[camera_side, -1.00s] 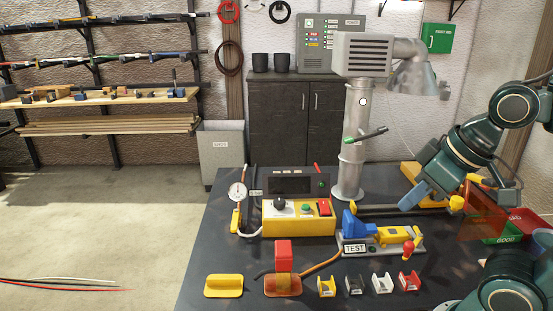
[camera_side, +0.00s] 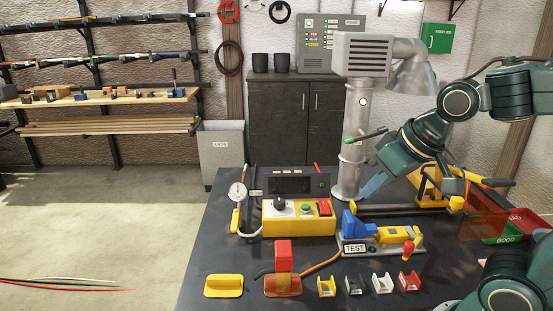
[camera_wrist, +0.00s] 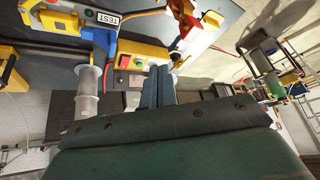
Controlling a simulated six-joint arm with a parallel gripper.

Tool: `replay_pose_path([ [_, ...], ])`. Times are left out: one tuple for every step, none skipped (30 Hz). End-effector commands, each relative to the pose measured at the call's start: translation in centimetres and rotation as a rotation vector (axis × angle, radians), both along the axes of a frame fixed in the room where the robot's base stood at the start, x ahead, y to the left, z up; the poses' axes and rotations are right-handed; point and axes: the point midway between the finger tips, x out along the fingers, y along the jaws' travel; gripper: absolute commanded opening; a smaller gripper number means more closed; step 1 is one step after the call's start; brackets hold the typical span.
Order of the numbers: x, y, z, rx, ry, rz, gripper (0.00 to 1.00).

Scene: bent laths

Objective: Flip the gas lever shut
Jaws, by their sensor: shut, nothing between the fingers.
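Two lever-like parts show, and I cannot be sure which is the gas lever. A yellow handle (camera_side: 236,218) hangs upright below the white dial gauge (camera_side: 238,192), left of the yellow control box. My gripper (camera_side: 372,187) is shut and empty, pointing down and left beside the column, below the green lever and clear of the yellow handle. In the wrist view, my blue-grey fingers (camera_wrist: 157,85) are together in front of the control box.
The yellow control box (camera_side: 298,222) stands left of the column (camera_side: 352,150), which also shows in the wrist view (camera_wrist: 88,95). The test fixture (camera_side: 355,248) is in front. Several small holders, a red block (camera_side: 284,256) and a yellow handled block (camera_side: 224,287) line the bench front.

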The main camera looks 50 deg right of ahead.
Motion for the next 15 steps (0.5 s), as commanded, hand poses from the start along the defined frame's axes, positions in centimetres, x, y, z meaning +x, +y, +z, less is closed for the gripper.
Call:
replay_pose_path([
  [0.9,0.0,-0.3,0.009,0.001,-0.014,0.00],
  [1.5,0.1,-0.3,0.016,-0.001,-0.023,0.00],
  [2.2,0.1,-0.5,0.025,-0.005,-0.034,0.00],
  [2.7,0.1,-0.7,0.032,-0.006,-0.044,0.00],
  [3.2,0.1,-0.8,0.038,-0.009,-0.052,0.00],
  [3.9,0.2,-1.0,0.047,-0.011,-0.065,0.00],
  [4.4,0.2,-1.2,0.054,-0.015,-0.074,0.00],
  [5.0,0.2,-1.3,0.061,-0.017,-0.082,0.00],
  [5.7,0.3,-1.6,0.070,-0.019,-0.095,0.00],
  [6.2,0.3,-1.7,0.077,-0.022,-0.103,0.00],
  [6.7,0.3,-2.0,0.084,-0.023,-0.112,0.00],
  [7.4,0.3,-2.2,0.093,-0.027,-0.125,0.00],
  [7.9,0.3,-2.4,0.100,-0.029,-0.133,0.00],
  [8.4,0.4,-2.7,0.108,-0.031,-0.144,0.00],
  [9.1,0.4,-3.0,0.116,-0.034,-0.155,0.00],
])
